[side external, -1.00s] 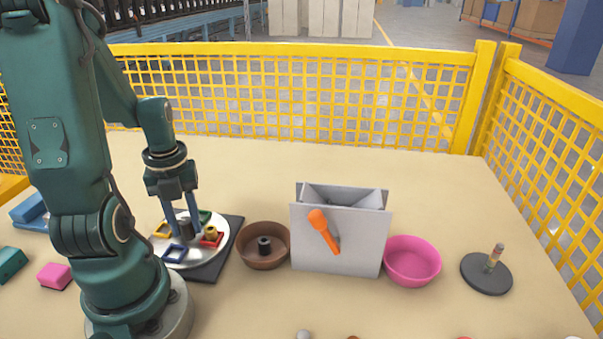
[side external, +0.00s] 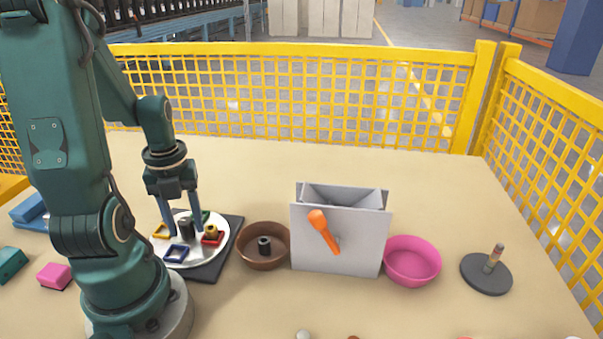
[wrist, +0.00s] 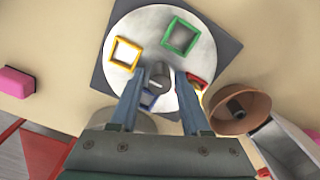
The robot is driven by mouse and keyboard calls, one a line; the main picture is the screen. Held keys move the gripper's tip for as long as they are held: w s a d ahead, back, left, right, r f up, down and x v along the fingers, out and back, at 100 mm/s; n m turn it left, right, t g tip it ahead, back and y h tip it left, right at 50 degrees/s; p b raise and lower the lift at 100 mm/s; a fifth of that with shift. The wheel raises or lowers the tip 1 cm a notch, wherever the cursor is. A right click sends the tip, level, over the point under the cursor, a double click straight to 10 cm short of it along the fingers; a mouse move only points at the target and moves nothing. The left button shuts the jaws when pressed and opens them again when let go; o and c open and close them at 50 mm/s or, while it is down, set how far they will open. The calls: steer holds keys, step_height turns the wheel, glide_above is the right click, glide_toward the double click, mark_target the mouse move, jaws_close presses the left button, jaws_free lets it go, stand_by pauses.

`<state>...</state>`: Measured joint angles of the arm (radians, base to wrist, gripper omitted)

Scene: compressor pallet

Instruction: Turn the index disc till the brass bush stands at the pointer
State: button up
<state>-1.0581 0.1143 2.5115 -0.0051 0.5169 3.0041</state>
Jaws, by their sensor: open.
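The index disc (side external: 206,258) is a pale round plate on a dark square base (side external: 232,238). It carries a yellow frame (wrist: 126,53), a green frame (wrist: 181,36), a blue frame (side external: 176,254) and a red frame (side external: 219,241). The brass bush (side external: 211,231) stands at the red frame, on the disc's right side. A dark grey knob (wrist: 159,74) rises at the disc's middle. My gripper (wrist: 160,73) is open, with one finger on each side of the knob. In the wrist view the right finger partly hides the red frame. I cannot make out the pointer.
A brown bowl (side external: 248,258) with a dark ring-like part stands right of the base. Beyond it are a grey bin (side external: 335,258) with an orange handle, a pink bowl (side external: 412,270) and a dark round stand (side external: 477,280). A pink block (side external: 55,276) lies left.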

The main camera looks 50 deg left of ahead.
mark_target(184, 220)
steer(key=shift+r, duration=2.5)
